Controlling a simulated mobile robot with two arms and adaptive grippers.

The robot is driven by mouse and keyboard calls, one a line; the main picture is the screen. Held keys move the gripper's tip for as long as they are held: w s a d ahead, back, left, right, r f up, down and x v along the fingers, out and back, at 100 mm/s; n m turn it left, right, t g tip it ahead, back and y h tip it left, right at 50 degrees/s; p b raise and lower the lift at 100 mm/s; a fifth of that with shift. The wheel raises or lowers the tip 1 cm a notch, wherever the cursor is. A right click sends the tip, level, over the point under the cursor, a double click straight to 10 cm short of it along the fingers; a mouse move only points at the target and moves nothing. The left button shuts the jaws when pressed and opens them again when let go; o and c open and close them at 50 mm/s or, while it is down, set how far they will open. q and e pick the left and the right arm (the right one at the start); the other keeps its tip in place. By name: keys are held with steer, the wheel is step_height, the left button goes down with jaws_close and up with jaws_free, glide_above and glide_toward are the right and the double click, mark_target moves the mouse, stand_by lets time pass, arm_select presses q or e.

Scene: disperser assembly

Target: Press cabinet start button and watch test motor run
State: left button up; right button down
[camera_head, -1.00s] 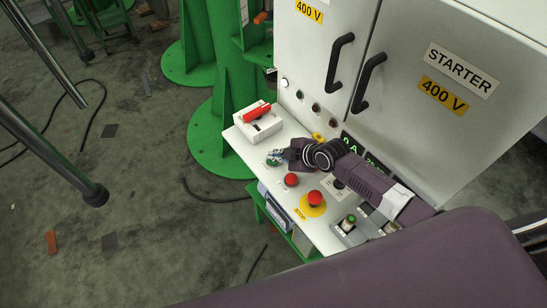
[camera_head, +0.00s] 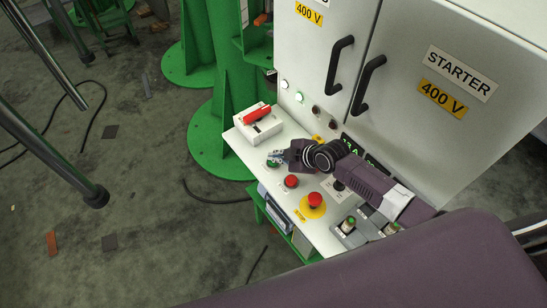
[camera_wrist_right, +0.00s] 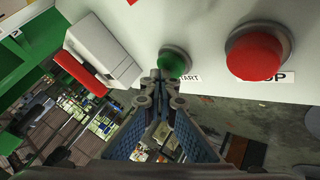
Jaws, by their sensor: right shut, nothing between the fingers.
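The green start button (camera_wrist_right: 174,63) sits on the white panel in the right wrist view, beside a label reading START. My right gripper (camera_wrist_right: 160,78) is shut and empty, its tips at the button's edge and seemingly touching it. In the head view my right gripper (camera_head: 276,158) reaches the control desk (camera_head: 325,240) and mostly covers the button. The starter cabinet (camera_head: 420,130) stands behind with both doors closed. A small green display (camera_head: 352,145) is partly hidden by my arm. I cannot identify the test motor. My left gripper is out of view.
A red stop button (camera_head: 291,181) is close beside the gripper. A red mushroom button on a yellow disc (camera_head: 313,205) is nearer. A white box with a red handle (camera_head: 258,122) stands at the desk's left end. Green columns (camera_head: 215,100) rise behind.

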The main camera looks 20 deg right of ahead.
steer(key=shift+r+p, duration=0.45)
steer(key=shift+r, duration=0.35)
step_height(320, 180, up, 5)
steer(key=p, duration=0.4)
steer(key=shift+r, duration=0.1)
stand_by(0.5)
